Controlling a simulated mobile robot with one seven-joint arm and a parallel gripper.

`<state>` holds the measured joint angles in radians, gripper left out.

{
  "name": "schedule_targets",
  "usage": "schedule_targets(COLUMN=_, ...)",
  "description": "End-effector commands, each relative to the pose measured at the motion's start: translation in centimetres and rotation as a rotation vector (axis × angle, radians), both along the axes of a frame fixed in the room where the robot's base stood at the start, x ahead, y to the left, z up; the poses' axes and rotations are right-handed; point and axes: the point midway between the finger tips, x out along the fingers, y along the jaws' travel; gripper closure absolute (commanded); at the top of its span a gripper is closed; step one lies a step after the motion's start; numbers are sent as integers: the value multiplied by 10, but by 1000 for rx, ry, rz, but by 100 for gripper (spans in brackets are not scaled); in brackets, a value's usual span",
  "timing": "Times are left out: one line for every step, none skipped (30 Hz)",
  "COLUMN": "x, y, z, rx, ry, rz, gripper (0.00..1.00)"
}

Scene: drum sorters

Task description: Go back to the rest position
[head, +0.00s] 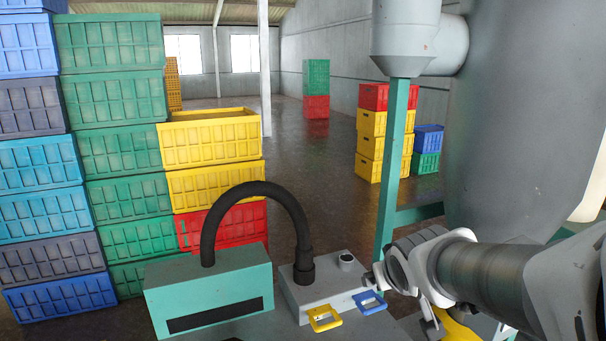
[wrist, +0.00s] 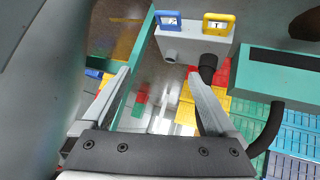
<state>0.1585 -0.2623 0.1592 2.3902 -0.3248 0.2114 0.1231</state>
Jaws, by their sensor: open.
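My gripper (wrist: 160,72) shows in the wrist view with its two grey fingers spread apart and nothing between them. In the head view my arm reaches in from the right, and its end is beside the grey box (head: 310,296), close to the blue handle (head: 369,302). I cannot tell from the head view whether they touch. A yellow handle (head: 324,318) sits on the same box, left of the blue one. Both handles show at the top of the wrist view, the blue handle (wrist: 167,17) left of the yellow handle (wrist: 218,21).
A teal machine housing (head: 208,290) with a black hose (head: 255,190) stands left of the grey box. A teal post (head: 391,170) and a large grey drum (head: 520,120) are close to my arm. Stacked crates (head: 120,140) fill the left. Open floor (head: 320,165) lies behind.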

Motion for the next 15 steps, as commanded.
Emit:
schedule_targets(x=-20, y=-1, z=8, rx=8, ry=23, rz=-27, gripper=7)
schedule_targets(x=-32, y=-2, z=10, rx=17, ry=43, rz=-44, gripper=7)
schedule_targets(x=-48, y=-2, z=12, rx=28, ry=70, rz=-63, gripper=7)
schedule_targets(x=-60, y=-3, z=13, rx=40, ry=91, rz=-76, gripper=7)
schedule_targets(x=-72, y=-3, z=15, rx=53, ry=109, rz=-90, gripper=7)
schedule_targets(x=-89, y=-2, z=16, rx=71, ry=136, rz=-102, gripper=7)
schedule_targets(x=-100, y=-1, z=16, rx=86, ry=156, rz=-110, gripper=7)
schedule_targets(x=-111, y=0, z=16, rx=101, ry=174, rz=-116, gripper=7)
schedule_targets(x=-125, y=2, z=16, rx=122, ry=197, rz=-121, gripper=7)
schedule_targets(x=-135, y=4, z=16, rx=136, ry=216, rz=-123, gripper=7)
schedule_targets(x=-144, y=5, z=16, rx=149, ry=231, rz=-124, gripper=7)
schedule_targets(x=-154, y=8, z=15, rx=165, ry=249, rz=-123, gripper=7)
schedule_targets(x=-161, y=9, z=15, rx=176, ry=262, rz=-122, gripper=7)
schedule_targets(x=-166, y=11, z=14, rx=185, ry=273, rz=-121, gripper=7)
schedule_targets(x=-172, y=12, z=14, rx=196, ry=284, rz=-120, gripper=7)
